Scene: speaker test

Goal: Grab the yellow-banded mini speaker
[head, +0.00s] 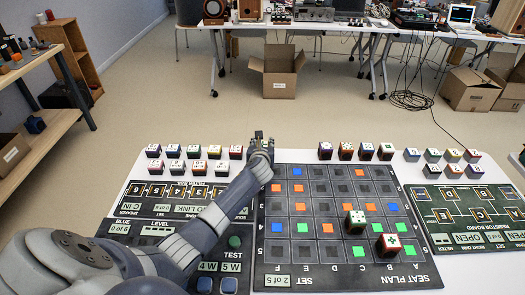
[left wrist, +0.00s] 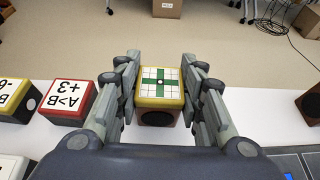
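The yellow-banded mini speaker (left wrist: 160,98) has a dark red body, a round dark driver and a white top with a green cross. In the left wrist view it stands upright between the two fingers of my left gripper (left wrist: 161,95). One finger lies close along each side; I cannot tell whether they touch it. In the head view my left gripper (head: 259,143) is at the far edge of the table and mostly hides that spot. My right gripper is not in view.
Several cube speakers (head: 345,151) stand in a row to the right. The seat plan board (head: 345,282) carries two speakers, one green-banded (head: 355,222) and one red-banded (head: 390,246).

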